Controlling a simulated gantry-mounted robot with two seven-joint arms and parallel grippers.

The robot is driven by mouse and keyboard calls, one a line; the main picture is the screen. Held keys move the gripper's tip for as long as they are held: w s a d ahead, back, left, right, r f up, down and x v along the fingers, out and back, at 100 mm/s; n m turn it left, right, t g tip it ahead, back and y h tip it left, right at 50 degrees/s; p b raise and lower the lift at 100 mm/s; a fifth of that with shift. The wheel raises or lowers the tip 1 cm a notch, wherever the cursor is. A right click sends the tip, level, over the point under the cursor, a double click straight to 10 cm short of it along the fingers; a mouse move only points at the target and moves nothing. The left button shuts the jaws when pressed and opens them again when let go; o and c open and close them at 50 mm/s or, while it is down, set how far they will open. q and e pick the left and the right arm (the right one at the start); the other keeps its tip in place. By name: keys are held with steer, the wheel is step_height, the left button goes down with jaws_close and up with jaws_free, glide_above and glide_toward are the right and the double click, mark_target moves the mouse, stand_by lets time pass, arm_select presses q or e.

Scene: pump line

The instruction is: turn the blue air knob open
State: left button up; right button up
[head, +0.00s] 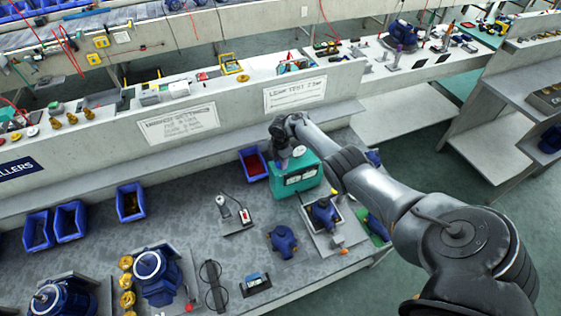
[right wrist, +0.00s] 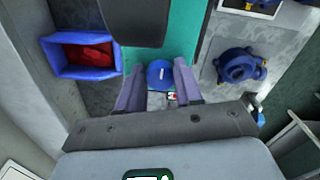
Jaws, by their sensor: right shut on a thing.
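The blue air knob (right wrist: 159,74) is a round blue disc with a small pale mark, seen from above on the teal box in the right wrist view. The teal box (head: 298,180) stands on the grey bench, with dials on its front. My right gripper (right wrist: 158,90) is over the box, its two purple-grey fingers on either side of the knob, shut on it. In the head view the same gripper (head: 284,163) reaches down to the top of the box, and the knob is hidden there. My left gripper is not in view.
A blue bin with red parts (head: 253,163) stands close left of the box. A blue pump housing (head: 323,214) lies on a tray to the right, and another blue housing (head: 283,241) is in front. A concrete ledge (head: 190,185) runs behind.

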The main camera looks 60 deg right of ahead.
steer(key=o, duration=1)
steer(key=shift+o, duration=0.2)
step_height(320, 180, up, 11)
steer(key=p, duration=0.4)
steer(key=shift+f, duration=0.1)
